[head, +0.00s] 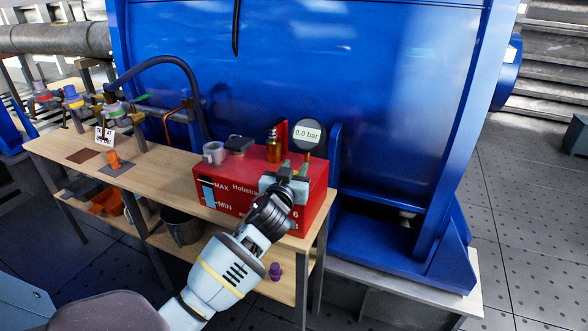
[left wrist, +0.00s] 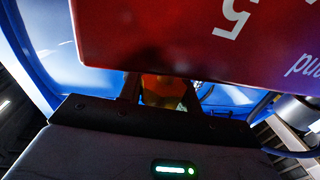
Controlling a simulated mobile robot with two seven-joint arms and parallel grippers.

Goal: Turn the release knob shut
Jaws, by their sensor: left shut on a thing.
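A red pump box (head: 230,188) with MAX and MIN marks stands on the wooden bench. My left gripper (head: 286,174) is at its upper right front, below the round gauge (head: 307,134), which reads 0.0 bar. The gripper is shut on a small part that I take to be the release knob; the fingers hide it in the head view. In the left wrist view an orange-brown knob (left wrist: 163,90) shows between the fingers (left wrist: 160,95), just below the edge of the red box (left wrist: 200,40). Its turn angle cannot be told. My right gripper is not in view.
A brass fitting (head: 273,150), a grey cup (head: 214,153) and a dark cap (head: 239,145) are on top of the box. A big blue housing (head: 300,60) stands behind. Hoses and fittings are on the bench's left (head: 60,146). The tiled floor (head: 520,215) at right is mostly clear.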

